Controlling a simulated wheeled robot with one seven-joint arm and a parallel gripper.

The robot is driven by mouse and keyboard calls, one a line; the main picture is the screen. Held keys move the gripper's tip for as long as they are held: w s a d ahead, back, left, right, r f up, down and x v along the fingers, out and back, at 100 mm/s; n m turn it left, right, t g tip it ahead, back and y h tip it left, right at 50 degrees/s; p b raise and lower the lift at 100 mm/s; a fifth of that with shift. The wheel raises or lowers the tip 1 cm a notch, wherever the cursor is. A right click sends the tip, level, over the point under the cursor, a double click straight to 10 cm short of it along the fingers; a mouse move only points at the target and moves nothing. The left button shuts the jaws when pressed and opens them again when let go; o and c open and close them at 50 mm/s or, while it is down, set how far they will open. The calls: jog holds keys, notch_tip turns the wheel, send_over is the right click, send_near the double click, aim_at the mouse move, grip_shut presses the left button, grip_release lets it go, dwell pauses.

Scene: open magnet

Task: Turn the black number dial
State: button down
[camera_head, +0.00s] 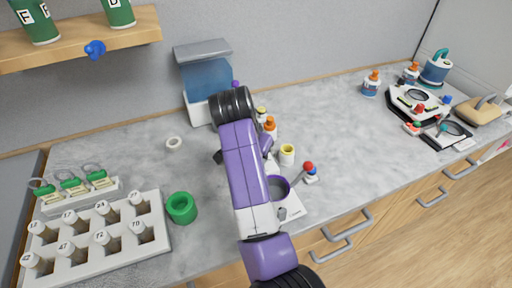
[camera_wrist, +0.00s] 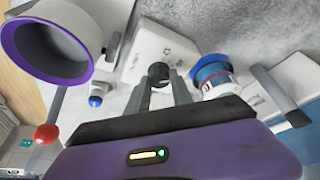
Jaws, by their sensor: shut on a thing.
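The black number dial (camera_wrist: 158,70) shows in the wrist view as a small dark knob against a white device body (camera_wrist: 160,45) with faint markings. My gripper (camera_wrist: 160,83) has its two grey fingers closed around the knob, one on each side. The dial's numbers cannot be read from here. In the head view my purple arm reaches down over the counter and hides the dial and the fingertips. The white device base (camera_head: 292,208) with a purple-rimmed cup (camera_head: 278,188) shows just right of the arm.
In the wrist view, the purple-rimmed cup (camera_wrist: 50,40), a red-ball lever (camera_wrist: 46,136) and a blue button (camera_wrist: 95,100) are left of my fingers. A blue-and-white cylinder (camera_wrist: 213,76) is close on the right.

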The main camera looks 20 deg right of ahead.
jog(key=shift+n+y+p, duration=0.3)
jog(key=shift+n+p, duration=0.4)
jog(key=shift+n, duration=0.1)
jog(key=c, duration=1.1)
grip_release()
jog(key=shift+t, duration=0.3)
jog(key=shift+b+v, duration=0.45)
jog(key=shift+v, duration=3.45)
jog(key=shift+d, duration=0.1)
